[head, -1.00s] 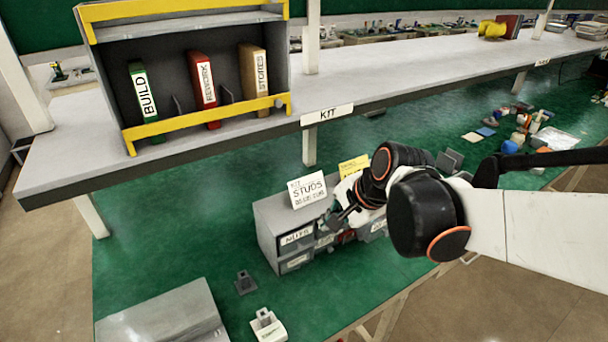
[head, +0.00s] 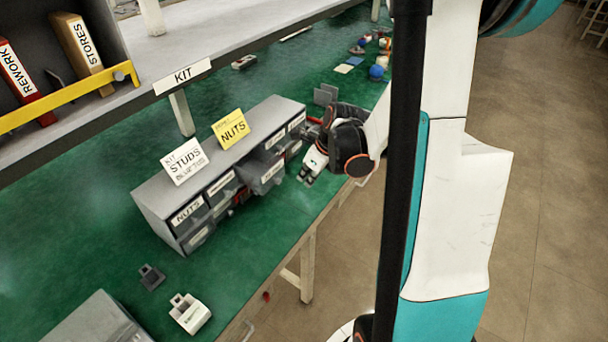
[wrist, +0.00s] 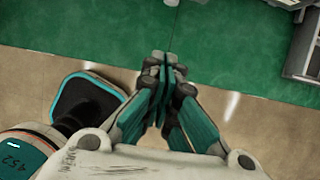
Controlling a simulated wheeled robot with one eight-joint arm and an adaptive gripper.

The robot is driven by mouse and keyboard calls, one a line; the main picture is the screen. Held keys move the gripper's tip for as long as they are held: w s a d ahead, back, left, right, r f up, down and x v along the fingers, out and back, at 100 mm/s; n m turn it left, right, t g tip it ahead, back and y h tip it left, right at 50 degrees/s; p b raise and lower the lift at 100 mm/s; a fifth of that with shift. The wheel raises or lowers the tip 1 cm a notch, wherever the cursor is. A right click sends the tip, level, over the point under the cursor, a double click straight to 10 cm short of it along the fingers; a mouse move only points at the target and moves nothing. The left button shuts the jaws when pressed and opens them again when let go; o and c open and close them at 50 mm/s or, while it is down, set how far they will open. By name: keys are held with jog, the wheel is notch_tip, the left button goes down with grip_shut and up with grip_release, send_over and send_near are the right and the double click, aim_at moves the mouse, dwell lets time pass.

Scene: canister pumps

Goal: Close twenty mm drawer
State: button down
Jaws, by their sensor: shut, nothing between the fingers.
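A grey drawer cabinet (head: 150,205) stands on the green bench top, with rows of small labelled drawers facing the bench's front edge. A grey drawer (head: 262,176) near the middle of the front juts out. Red parts show in a gap beside it. Most labels are too small to read, so I cannot tell which drawer is the twenty mm one. My gripper (head: 307,178) is shut and empty near the bench edge, in front of the cabinet's right end and apart from it. In the wrist view its fingertips (wrist: 168,62) meet, with a grey cabinet corner (wrist: 303,50) at far right.
A STUDS card (head: 184,162) and a yellow NUTS card (head: 231,128) stand on the cabinet. A raised shelf (head: 150,85) runs behind it. Open floor (head: 545,190) lies at right.

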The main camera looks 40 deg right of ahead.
jog(key=w+a+f+b, duration=0.2)
jog(key=w+f, duration=0.4)
jog(key=f, duration=0.1)
jog(key=shift+w+a, duration=0.2)
jog(key=shift+w, duration=0.05)
jog(key=shift+w, duration=0.1)
